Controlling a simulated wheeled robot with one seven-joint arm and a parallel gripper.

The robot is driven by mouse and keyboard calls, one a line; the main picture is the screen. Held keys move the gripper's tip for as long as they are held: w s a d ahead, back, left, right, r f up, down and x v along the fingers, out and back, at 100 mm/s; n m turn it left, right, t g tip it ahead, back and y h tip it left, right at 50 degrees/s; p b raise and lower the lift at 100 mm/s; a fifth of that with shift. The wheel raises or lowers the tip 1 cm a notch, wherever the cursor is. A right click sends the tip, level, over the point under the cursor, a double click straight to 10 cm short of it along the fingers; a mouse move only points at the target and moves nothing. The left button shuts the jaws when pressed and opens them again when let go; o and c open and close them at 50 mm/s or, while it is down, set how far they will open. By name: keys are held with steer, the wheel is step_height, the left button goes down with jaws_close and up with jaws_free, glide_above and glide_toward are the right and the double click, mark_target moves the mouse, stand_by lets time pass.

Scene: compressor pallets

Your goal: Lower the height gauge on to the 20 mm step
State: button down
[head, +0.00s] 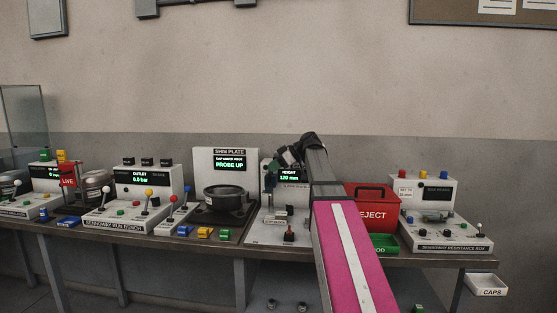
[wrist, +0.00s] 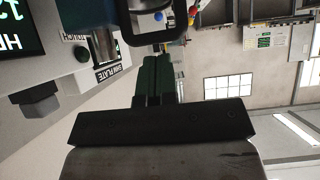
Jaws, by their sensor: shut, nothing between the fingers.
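The height gauge (head: 290,178) is a pale station on the bench right of centre, and its green display reads HEIGHT 120 mm. Its base (head: 262,233) carries small grey blocks (head: 283,211); I cannot tell which level is the 20 mm step. My arm partly covers its right side. My gripper is beside the upper part of the gauge. In the wrist view my gripper (wrist: 157,62) has its green fingers together with nothing between them. A dark looped bar (wrist: 152,41) lies just beyond the fingertips; I cannot tell whether they touch it.
The shim plate station (head: 225,165), reading PROBE UP, stands left of the gauge. A red REJECT bin (head: 371,214) and a green tray (head: 384,243) are close on the right. The resistance box (head: 440,232) is farther right. Coloured blocks (head: 205,233) lie along the front edge.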

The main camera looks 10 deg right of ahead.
steer(key=shift+a+f, duration=0.1)
steer(key=shift+f, duration=0.4)
step_height(320, 180, down, 11)
stand_by(0.5)
steer(key=shift+f, duration=0.15)
